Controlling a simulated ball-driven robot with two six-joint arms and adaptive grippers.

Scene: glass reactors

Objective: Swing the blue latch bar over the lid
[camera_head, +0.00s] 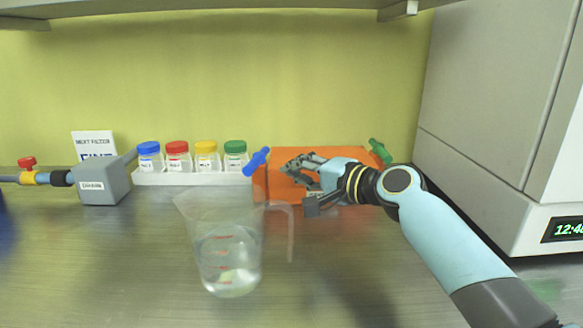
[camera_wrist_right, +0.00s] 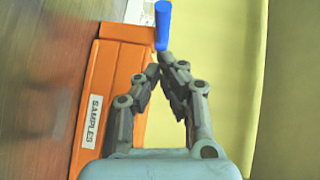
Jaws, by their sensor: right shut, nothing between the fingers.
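The blue latch bar (camera_head: 257,160) stands at the left end of the orange box (camera_head: 278,186), tilted up to the right. The blue latch bar (camera_wrist_right: 162,24) also shows at the top of the right wrist view, at the orange box's (camera_wrist_right: 103,68) far end. My right gripper (camera_head: 288,167) is in front of the box, pointing left towards the bar. Its fingertips (camera_wrist_right: 163,64) are shut and empty, just by the bar's lower end; I cannot tell whether they touch it. My arm hides part of the box and lid. My left gripper is not in view.
A green bar (camera_head: 380,150) stands at the box's right end. A clear beaker (camera_head: 228,255) with liquid stands in front. Several colour-capped jars sit in a white rack (camera_head: 192,178) to the left. A large grey machine (camera_head: 490,130) borders the right. A shelf (camera_head: 200,8) hangs above.

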